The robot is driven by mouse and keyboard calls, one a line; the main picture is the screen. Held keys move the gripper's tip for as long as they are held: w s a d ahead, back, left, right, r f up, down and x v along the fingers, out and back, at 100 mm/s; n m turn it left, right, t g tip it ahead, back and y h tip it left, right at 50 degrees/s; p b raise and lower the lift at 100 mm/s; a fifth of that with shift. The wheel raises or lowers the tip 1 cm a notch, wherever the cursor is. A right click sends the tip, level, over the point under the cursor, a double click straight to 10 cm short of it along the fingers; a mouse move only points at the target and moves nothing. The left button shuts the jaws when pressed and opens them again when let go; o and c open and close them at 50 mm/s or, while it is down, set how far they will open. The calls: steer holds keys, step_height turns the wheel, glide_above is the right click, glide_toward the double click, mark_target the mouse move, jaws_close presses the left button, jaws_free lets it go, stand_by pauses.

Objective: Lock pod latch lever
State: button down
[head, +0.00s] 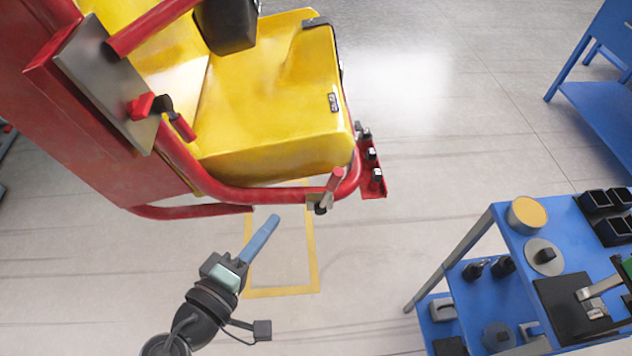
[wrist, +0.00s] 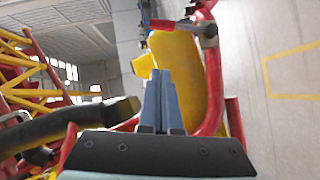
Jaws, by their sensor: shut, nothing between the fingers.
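The pod is a yellow seat (head: 270,110) in a red tubular frame (head: 215,185). A short red-handled lever (head: 334,183) with a grey bracket sits on the front right of the frame and looks like the latch lever; it stands out from the tube. In the wrist view, a red-handled lever (wrist: 172,24) beside a grey clamp is at the top. My gripper (head: 273,222) is shut and empty, below and left of the lever, apart from it. Its blue fingers (wrist: 160,80) lie together in the wrist view. The lever's pivot is too small to read.
Another red handle (head: 182,127) is on the grey side plate (head: 105,85). A red bracket (head: 374,182) with small black parts sits right of the lever. A blue cart (head: 510,230) with parts stands at lower right. Floor between cart and pod is clear.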

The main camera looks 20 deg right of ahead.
mark_target(328, 191)
steer(key=shift+d, duration=0.1)
steer(key=s+d+p+x, duration=0.1)
steer(key=s+x, duration=0.1)
steer(key=x, duration=1)
steer(key=shift+w+d+f+p, duration=0.2)
steer(key=shift+d+f+p, duration=0.2)
steer(key=shift+d, duration=0.2)
steer(key=shift+d+r, duration=0.1)
steer(key=shift+d, duration=0.05)
